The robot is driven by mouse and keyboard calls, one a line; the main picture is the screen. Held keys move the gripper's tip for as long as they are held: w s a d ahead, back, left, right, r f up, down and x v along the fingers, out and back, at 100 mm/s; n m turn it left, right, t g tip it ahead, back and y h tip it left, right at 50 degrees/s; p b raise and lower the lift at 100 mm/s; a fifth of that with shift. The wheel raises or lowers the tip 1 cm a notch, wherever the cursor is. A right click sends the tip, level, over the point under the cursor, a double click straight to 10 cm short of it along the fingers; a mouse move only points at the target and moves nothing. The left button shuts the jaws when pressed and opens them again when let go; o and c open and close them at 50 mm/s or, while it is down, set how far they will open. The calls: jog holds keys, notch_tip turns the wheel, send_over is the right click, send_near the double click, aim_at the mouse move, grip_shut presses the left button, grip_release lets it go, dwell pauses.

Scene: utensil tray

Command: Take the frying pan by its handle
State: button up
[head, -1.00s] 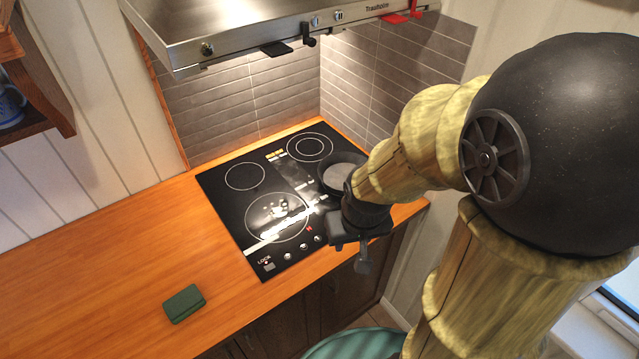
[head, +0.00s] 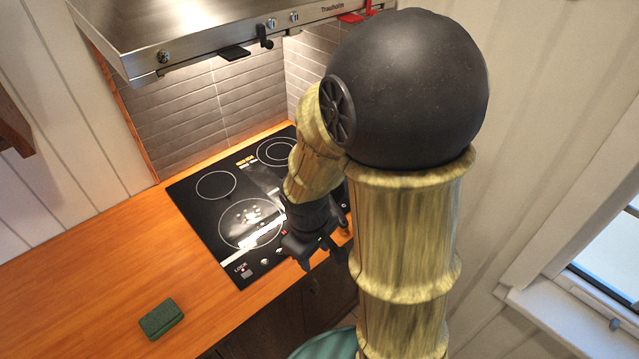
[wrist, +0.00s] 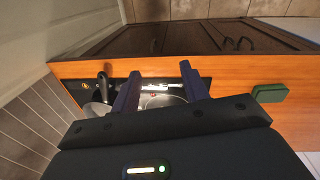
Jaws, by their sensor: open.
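The frying pan (wrist: 95,110) shows in the wrist view as a grey bowl, partly hidden behind my gripper's body. Its black handle (wrist: 103,86) points toward the counter's front edge. My gripper (wrist: 160,71) is open and empty, and the handle stands to the left of both fingers, outside the gap between them. In the head view my gripper (head: 313,264) hangs near the front edge of the cooktop. There my arm hides most or all of the pan.
The black cooktop (head: 207,213) is set in the orange wooden counter (head: 90,260). A green sponge (head: 161,319) lies on the counter to the left. A steel range hood (head: 200,45) hangs above. Dark cabinets (wrist: 190,38) are below the counter, and a tiled wall is behind the cooktop.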

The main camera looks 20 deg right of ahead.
jog(key=w+d+f+n+g+h+b, duration=0.25)
jog(key=f+n+h, duration=0.6)
jog(key=n, duration=0.85)
jog(key=w+f+n+t+h, duration=0.1)
jog(key=w+n+t, duration=0.1)
jog(key=n, duration=0.4)
jog(key=w+a+f+n+t+h+b, duration=0.1)
jog(key=w+f+n+t+h, duration=0.1)
jog(key=w+n, duration=0.3)
jog(key=w+a+f+n+t+h, duration=0.1)
jog(key=w+n+t, duration=0.3)
jog(key=n, duration=0.4)
jog(key=shift+w+f, duration=0.2)
jog(key=shift+f, duration=0.1)
jog(key=shift+d, duration=0.15)
jog(key=shift+d+h, duration=0.1)
jog(key=shift+h, duration=0.15)
